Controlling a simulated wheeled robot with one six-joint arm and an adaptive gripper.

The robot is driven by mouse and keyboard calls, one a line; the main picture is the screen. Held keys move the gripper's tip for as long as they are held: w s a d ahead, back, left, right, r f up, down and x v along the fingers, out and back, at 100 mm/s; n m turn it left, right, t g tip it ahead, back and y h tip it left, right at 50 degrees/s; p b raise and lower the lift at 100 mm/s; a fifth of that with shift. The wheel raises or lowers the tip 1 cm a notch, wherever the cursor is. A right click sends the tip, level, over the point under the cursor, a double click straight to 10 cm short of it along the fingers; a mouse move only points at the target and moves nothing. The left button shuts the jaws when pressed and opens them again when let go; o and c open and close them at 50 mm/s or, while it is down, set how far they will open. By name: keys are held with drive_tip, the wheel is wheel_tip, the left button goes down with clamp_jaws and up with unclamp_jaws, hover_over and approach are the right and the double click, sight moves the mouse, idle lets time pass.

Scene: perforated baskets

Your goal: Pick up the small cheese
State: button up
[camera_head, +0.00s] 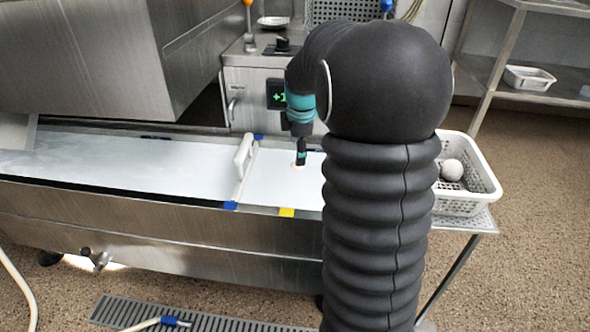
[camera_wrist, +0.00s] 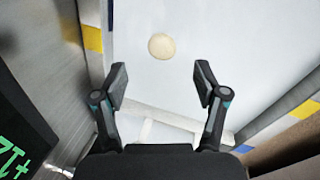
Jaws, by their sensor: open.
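The small cheese (camera_wrist: 162,46) is a pale, round, cream-coloured piece lying on the white surface (camera_wrist: 215,50) in the wrist view. My gripper (camera_wrist: 160,78) is open and empty, with its two fingers spread apart. The cheese shows beyond the fingertips, roughly centred between them, and is not touched by them. In the head view my gripper (camera_head: 301,156) points down over the white belt, right of the white cross bar. There the cheese is mostly hidden at the fingertips.
A white perforated basket (camera_head: 478,176) holding a pale round piece (camera_head: 452,169) stands to the right, partly behind my arm. A white cross bar (camera_head: 243,158) spans the belt. A control box (camera_head: 250,95) stands behind it. Another basket (camera_head: 530,77) sits on the rack.

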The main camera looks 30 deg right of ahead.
sight(297, 168)
drive_tip(key=shift+s+b+x, duration=0.15)
drive_tip(key=shift+b+x, duration=0.05)
drive_tip(key=shift+x, duration=1.6)
drive_tip(key=shift+s+b+x, duration=0.15)
drive_tip(key=shift+x, duration=1.65)
drive_tip(key=shift+d, duration=0.15)
drive_tip(key=c, duration=1.2)
